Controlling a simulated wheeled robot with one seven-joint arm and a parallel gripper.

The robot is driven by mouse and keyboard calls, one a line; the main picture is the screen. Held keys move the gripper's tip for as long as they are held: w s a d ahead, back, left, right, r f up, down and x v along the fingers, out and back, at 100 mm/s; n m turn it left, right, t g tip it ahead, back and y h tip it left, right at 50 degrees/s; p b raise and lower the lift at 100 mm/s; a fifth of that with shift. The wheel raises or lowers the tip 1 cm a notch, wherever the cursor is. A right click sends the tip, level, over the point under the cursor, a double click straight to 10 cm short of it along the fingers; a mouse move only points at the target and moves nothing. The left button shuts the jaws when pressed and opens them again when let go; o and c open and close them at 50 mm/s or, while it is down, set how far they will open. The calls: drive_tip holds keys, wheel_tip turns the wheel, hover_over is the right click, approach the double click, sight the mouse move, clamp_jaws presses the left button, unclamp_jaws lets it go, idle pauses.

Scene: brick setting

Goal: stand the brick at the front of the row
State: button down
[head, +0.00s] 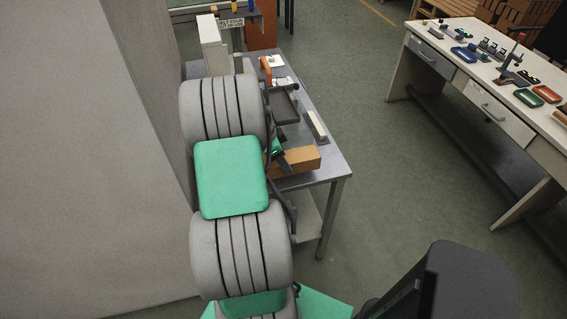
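An orange-brown brick (302,160) lies lengthwise near the front end of the grey table (334,168). Its left end is hidden behind my arm. My gripper (276,154) shows only in part, as dark and green pieces at the brick's left end, mostly covered by my grey and green arm links. I cannot tell whether its fingers touch the brick or how far apart they are. No row of bricks can be made out clearly from here.
A pale, brown-edged block (316,125) lies near the table's right edge. A dark tray (284,107) and an orange upright piece (266,68) stand farther back. A white workbench (480,58) with small trays and tools is at right. Open green floor lies between.

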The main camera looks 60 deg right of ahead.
drive_tip(key=shift+s+d+f+p, duration=0.15)
drive_tip(key=shift+f+p, duration=0.25)
drive_tip(key=shift+f, duration=1.4)
drive_tip(key=c, duration=0.9)
unclamp_jaws()
drive_tip(key=o, duration=0.5)
drive_tip(key=shift+c, duration=0.2)
drive_tip(key=shift+r, duration=0.1)
